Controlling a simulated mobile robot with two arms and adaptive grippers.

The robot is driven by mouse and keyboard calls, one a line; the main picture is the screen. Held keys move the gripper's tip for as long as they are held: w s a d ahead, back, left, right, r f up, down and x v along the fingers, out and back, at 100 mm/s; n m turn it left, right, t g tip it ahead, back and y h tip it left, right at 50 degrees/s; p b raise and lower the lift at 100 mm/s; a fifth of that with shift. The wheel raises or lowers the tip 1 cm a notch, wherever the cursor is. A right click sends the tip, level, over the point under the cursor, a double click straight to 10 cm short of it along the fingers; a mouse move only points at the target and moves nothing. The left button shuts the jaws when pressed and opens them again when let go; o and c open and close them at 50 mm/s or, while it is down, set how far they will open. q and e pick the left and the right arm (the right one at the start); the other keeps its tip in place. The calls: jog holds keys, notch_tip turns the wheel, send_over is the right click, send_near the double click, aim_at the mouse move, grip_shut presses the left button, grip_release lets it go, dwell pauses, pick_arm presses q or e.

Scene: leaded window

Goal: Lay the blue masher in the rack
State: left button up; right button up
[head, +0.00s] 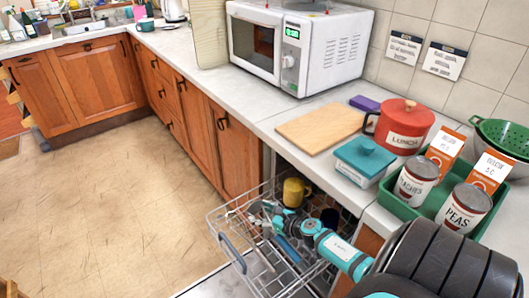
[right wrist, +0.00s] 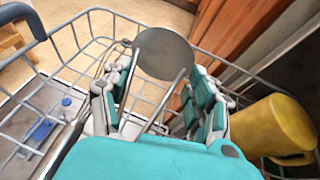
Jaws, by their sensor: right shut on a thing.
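In the right wrist view the masher shows a round grey plate (right wrist: 165,53) on two metal wires that run back between the fingers of my right gripper (right wrist: 158,103). The gripper is shut on the masher; its palm hides the grip there. In the head view my right gripper (head: 268,218) is over the open wire rack (head: 229,236), with a blue handle (head: 288,250) beside it that looks like the masher's. I cannot tell whether the masher touches the rack. My left gripper is not in view.
A yellow mug (head: 296,191) stands at the rack's back, close right of my gripper in the wrist view. A counter edge overhangs the rack's rear. A green tray (head: 462,222) with cans, a red pot (head: 405,125) and a teal box (head: 364,160) stand on the counter.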

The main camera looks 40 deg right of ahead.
jog(key=shift+w+d+f, duration=0.1)
jog(key=shift+w+f, duration=0.1)
jog(key=shift+f, duration=0.6)
jog(key=shift+f+b, duration=0.35)
jog(key=shift+b, duration=0.05)
notch_tip(320, 180, down, 2)
jog(key=shift+f+b, duration=0.1)
jog(key=shift+b, duration=1)
jog(key=shift+f, duration=0.25)
jog(key=shift+f+b, duration=0.1)
jog(key=shift+b, duration=0.2)
jog(key=o, duration=0.8)
jog(key=shift+o, duration=0.8)
jog(key=shift+r+p, duration=0.3)
jog(key=v, duration=1)
jog(key=shift+s+f, duration=0.1)
jog(key=shift+s, duration=0.25)
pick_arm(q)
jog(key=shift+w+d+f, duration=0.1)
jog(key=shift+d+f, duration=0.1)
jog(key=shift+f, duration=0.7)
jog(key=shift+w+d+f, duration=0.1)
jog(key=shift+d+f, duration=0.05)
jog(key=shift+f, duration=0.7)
pick_arm(e)
jog(key=shift+s+d+r, duration=0.1)
jog(key=shift+s+r, duration=0.25)
jog(key=shift+s, duration=0.25)
